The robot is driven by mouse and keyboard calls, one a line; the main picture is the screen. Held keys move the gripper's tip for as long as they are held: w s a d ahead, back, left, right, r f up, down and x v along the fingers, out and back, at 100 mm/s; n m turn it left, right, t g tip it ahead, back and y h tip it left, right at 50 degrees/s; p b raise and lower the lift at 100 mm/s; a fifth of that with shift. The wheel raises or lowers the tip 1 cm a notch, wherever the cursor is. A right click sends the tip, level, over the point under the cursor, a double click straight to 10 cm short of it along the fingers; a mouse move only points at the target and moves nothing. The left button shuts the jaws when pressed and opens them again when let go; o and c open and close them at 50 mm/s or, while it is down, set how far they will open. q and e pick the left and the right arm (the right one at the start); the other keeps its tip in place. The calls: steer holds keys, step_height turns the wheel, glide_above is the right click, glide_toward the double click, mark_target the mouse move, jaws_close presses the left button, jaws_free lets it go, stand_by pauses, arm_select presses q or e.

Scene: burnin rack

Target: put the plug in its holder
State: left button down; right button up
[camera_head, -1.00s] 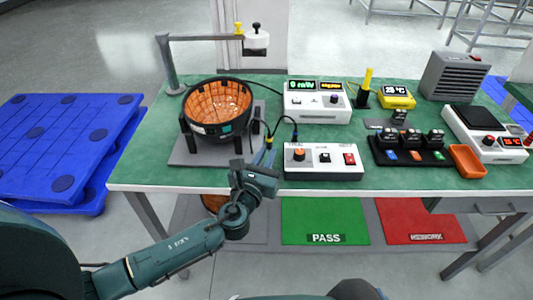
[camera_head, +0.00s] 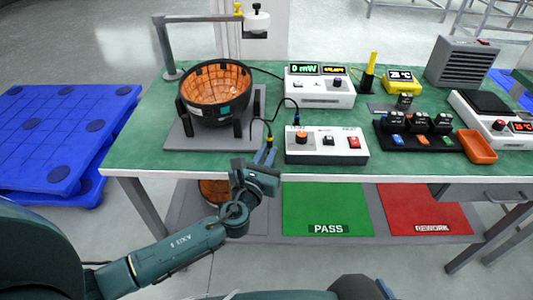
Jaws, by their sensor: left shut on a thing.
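My left gripper (camera_head: 266,155) is at the table's front edge, left of the white control box. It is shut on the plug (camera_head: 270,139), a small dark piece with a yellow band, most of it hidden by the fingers. A dark cable loops from the plug toward the bowl's stand. I cannot make out for certain which thing is the plug's holder. My right gripper is not in view.
An orange-lined black bowl (camera_head: 215,92) stands on a grey plate behind my left gripper. The white control box (camera_head: 326,145) with knobs is close on the right, a white meter (camera_head: 318,88) behind it. A black tray (camera_head: 420,141) with several modules lies further right.

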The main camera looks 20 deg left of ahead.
arm_select(q)
steer(key=shift+p, duration=0.3)
stand_by(1.3)
stand_by(0.3)
steer(key=shift+f+b, duration=0.55)
steer(key=shift+s+f, duration=0.1)
stand_by(0.4)
steer(key=shift+p, duration=0.35)
steer(key=shift+f, duration=0.1)
stand_by(0.9)
